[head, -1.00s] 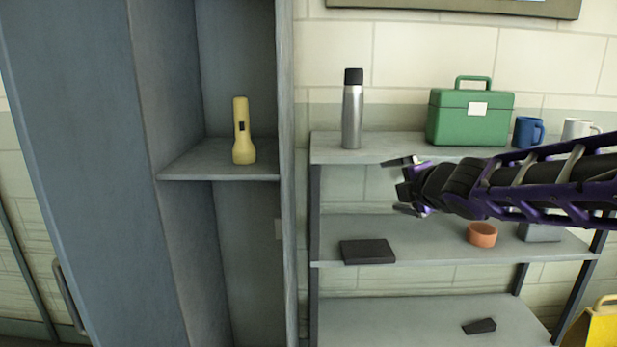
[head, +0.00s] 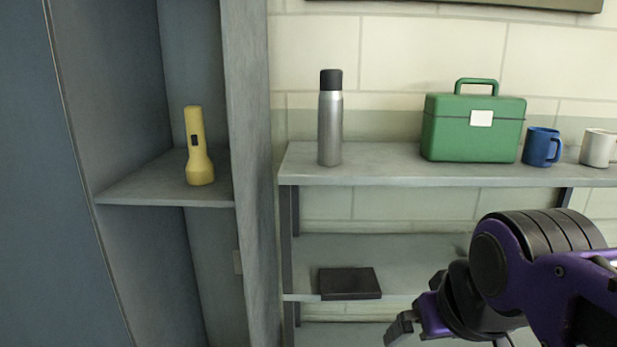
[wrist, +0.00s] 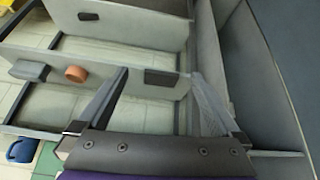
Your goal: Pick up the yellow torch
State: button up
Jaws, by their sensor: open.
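The yellow torch (head: 197,147) stands upright, wide end down, on a shelf (head: 165,190) inside the grey locker at the left of the head view. My gripper (head: 445,335) is at the lower right of the head view, well right of and below the torch; its fingers are partly cut off by the bottom edge. In the wrist view my gripper (wrist: 155,108) has its two fingers spread apart with nothing between them. The torch is not seen in the wrist view.
The locker's side panel (head: 250,200) stands between the torch and the shelf unit (head: 390,170). On that unit are a steel flask (head: 330,120), a green toolbox (head: 472,135), a blue mug (head: 541,147), a white mug (head: 598,148) and a dark flat box (head: 349,283).

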aim_at(199, 168)
jog(key=j+u, duration=0.1)
jog(key=u, duration=0.65)
jog(key=i+j+u, duration=0.1)
jog(key=u, duration=0.3)
